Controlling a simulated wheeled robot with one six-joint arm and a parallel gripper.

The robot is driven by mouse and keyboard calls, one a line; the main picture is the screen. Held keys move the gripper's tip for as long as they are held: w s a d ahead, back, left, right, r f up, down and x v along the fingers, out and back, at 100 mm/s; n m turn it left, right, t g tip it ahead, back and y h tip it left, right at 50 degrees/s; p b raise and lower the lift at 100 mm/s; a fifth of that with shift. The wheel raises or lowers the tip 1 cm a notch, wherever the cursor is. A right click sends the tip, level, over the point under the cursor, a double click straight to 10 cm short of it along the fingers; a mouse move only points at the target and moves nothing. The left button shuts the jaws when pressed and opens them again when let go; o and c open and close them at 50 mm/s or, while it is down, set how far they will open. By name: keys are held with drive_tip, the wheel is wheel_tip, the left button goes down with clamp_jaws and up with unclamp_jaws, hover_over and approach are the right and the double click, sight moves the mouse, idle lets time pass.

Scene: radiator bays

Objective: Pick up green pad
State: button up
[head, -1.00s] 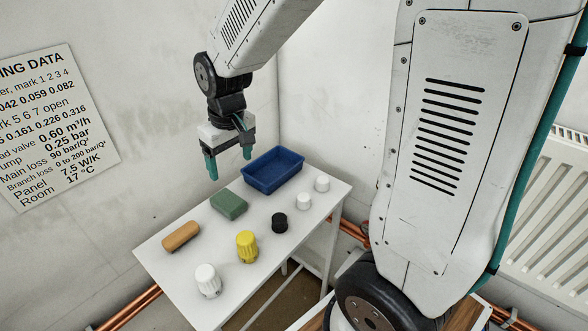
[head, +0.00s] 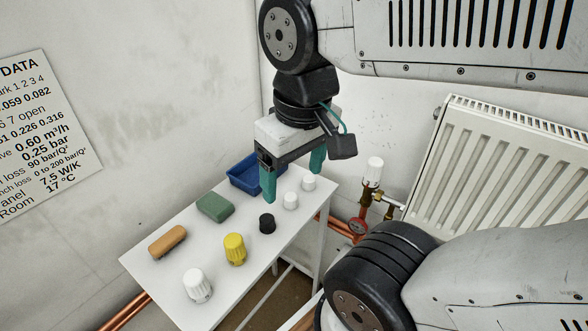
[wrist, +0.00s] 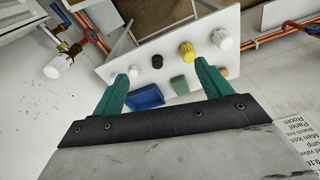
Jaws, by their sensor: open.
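The green pad (head: 215,207) lies on the white table (head: 190,246), between the brown brush and the blue tray. It also shows in the wrist view (wrist: 179,85), between my two fingers and farther off. My gripper (head: 294,178) is open and empty. Its teal fingers point down above the table, to the right of the pad and in front of the blue tray in the head view. Nothing touches the pad.
A brown brush (head: 167,241), a white knob (head: 197,286), a yellow knob (head: 234,249), a black cap (head: 267,223) and two small white caps (head: 290,200) stand on the table. The blue tray (head: 243,176) is at the back. A radiator (head: 500,180) and valve (head: 373,172) are at right.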

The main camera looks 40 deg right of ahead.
drive_tip(key=shift+o, duration=0.5)
drive_tip(key=n, duration=0.2)
approach(214, 202)
drive_tip(key=shift+s+f, duration=0.3)
drive_tip(key=shift+f, duration=0.15)
drive_tip(key=shift+w+f, duration=0.15)
drive_tip(key=shift+f, duration=0.15)
drive_tip(key=f, duration=0.4)
drive_tip(key=w+f, duration=0.1)
drive_tip(key=f, duration=0.2)
drive_tip(key=shift+c, duration=0.3)
